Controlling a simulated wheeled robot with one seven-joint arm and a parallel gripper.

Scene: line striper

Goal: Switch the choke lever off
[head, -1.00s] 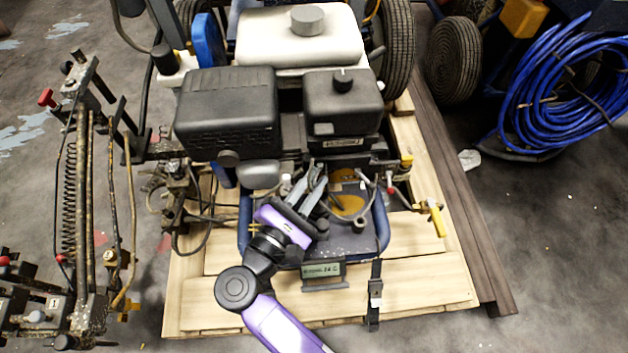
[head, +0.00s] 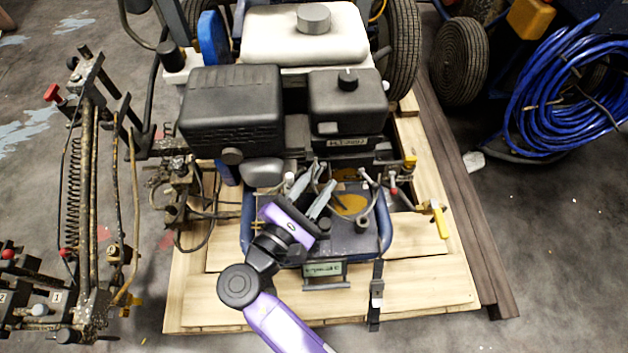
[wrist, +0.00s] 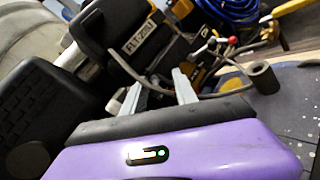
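My gripper (head: 311,184) is in front of the engine, below the black boxes, with its two grey fingers apart and nothing seen between them. The fingers also show in the wrist view (wrist: 162,88), pointing toward the engine below the label plate. A small pale-tipped lever (head: 289,179) stands close beside the left finger; I cannot tell whether they touch. A red-knobbed lever (head: 393,190) is farther right, and it also shows in the wrist view (wrist: 232,41). No readable marking shows which one is the choke lever, or its setting.
The black air-cleaner box (head: 230,108) and smaller black box (head: 345,105) rise just behind my gripper. A bent cable (head: 340,215) and grey cylinder (head: 362,224) are close on its right. A yellow-handled valve (head: 439,222) sticks out right.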

